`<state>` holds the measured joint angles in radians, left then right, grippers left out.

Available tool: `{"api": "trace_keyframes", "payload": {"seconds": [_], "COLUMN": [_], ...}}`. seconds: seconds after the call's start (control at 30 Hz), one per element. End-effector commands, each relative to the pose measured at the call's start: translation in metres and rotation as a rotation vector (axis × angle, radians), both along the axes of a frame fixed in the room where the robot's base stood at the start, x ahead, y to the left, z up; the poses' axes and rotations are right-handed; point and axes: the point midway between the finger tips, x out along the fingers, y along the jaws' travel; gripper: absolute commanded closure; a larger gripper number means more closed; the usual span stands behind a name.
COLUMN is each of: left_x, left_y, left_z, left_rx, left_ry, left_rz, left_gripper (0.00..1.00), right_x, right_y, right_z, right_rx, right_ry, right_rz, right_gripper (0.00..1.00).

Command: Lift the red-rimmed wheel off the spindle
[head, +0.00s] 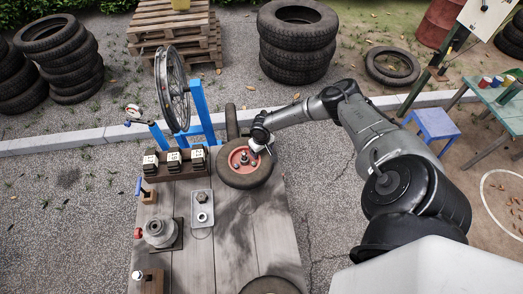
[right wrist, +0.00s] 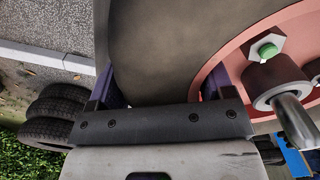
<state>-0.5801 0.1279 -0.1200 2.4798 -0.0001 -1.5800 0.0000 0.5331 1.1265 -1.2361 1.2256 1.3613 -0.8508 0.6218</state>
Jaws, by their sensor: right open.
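The red-rimmed wheel (head: 229,177) has a dark tyre and sits at the far right end of the wooden bench, its red face turned up toward the head camera. The metal spindle (head: 243,157) shows at its hub; it also shows large in the right wrist view (right wrist: 287,92), beside a nut with a green tip (right wrist: 267,50). My right gripper (head: 260,147) is at the wheel's upper right edge. In the right wrist view its open fingers (right wrist: 160,88) stand on either side of the tyre, one by the red rim, one outside. Contact cannot be told. My left gripper is out of view.
A blue stand (head: 202,108) holds a spoked wheel (head: 171,88) behind the bench. Another tyre (head: 270,286) is at the bench's near edge.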

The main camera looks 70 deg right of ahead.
Motion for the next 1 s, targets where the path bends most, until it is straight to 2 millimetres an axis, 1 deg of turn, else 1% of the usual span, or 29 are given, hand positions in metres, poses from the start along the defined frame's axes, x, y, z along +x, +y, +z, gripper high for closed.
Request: {"api": "trace_keyframes", "payload": {"seconds": [0.1,0.13,0.77,0.8,1.0], "left_x": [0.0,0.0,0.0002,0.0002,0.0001], "left_y": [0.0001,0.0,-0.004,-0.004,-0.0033], "left_z": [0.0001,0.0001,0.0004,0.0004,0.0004], "left_rx": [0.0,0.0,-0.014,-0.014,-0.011], "left_ry": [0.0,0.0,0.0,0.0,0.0], "left_rz": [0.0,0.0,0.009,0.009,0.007], "left_gripper": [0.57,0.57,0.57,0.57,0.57], "right_x": [0.0,0.0,-0.0001,-0.0001,-0.0001], "right_y": [0.0001,0.0001,0.0,0.0,0.0], "right_z": [0.0001,0.0001,0.0003,0.0003,0.0003], "right_rx": [0.0,0.0,0.0,0.0,0.0], "right_ry": [0.0,0.0,0.0,0.0,0.0], "right_rz": [0.0,0.0,0.0,0.0,0.0], "right_gripper": [0.25,0.27,0.88,0.33,0.52]}}
